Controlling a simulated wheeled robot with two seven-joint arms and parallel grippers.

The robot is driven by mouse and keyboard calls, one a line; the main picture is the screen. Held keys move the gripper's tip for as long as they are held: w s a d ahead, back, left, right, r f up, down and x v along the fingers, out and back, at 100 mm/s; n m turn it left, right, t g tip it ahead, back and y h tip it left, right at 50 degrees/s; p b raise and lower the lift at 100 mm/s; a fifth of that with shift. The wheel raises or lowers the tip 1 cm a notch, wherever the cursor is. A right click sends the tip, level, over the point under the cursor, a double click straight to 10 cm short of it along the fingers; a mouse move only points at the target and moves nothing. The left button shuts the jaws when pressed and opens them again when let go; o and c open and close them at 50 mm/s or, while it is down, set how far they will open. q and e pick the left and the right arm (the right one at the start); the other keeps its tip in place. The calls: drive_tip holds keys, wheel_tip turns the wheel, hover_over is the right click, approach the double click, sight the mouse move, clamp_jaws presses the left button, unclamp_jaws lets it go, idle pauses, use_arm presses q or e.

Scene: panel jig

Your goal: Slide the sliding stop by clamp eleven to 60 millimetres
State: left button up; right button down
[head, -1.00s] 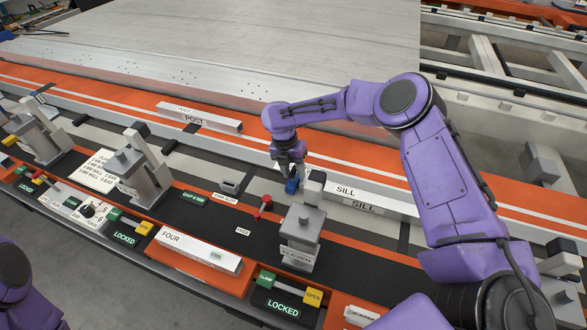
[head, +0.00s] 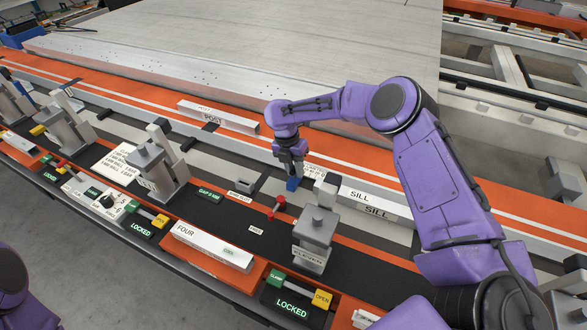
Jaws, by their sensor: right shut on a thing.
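Clamp eleven (head: 314,242) is a grey clamp labelled ELEVEN, standing on the black strip at lower centre. Behind it and a little to its left, a small blue block (head: 292,184) stands by the end of the SILL bar; it appears to be the sliding stop. My right gripper (head: 291,172) points down from above and is shut on this blue block. The fingers hide its upper part. No millimetre scale can be read here. My left gripper is out of view; only part of my left arm shows at the lower left edge.
The SILL bar (head: 374,206) lies just right of the gripper. A POST bar (head: 217,119) lies at upper left. A red knobbed part (head: 278,207) is close in front of the gripper. A green LOCKED display (head: 291,306) is below clamp eleven.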

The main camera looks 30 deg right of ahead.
drive_tip(key=c, duration=1.1)
unclamp_jaws()
drive_tip(key=shift+s+d+f, duration=0.1)
drive_tip(key=shift+f, duration=0.15)
drive_tip(key=shift+w, duration=0.2)
drive_tip(key=shift+r, duration=0.3)
drive_tip(key=r, duration=0.3)
drive_tip(key=w+r+b, duration=0.1)
drive_tip(key=r, duration=0.2)
drive_tip(key=a+r+b, duration=0.1)
drive_tip(key=r, duration=0.2)
drive_tip(key=shift+w+r, duration=0.35)
drive_tip(key=shift+r, duration=0.05)
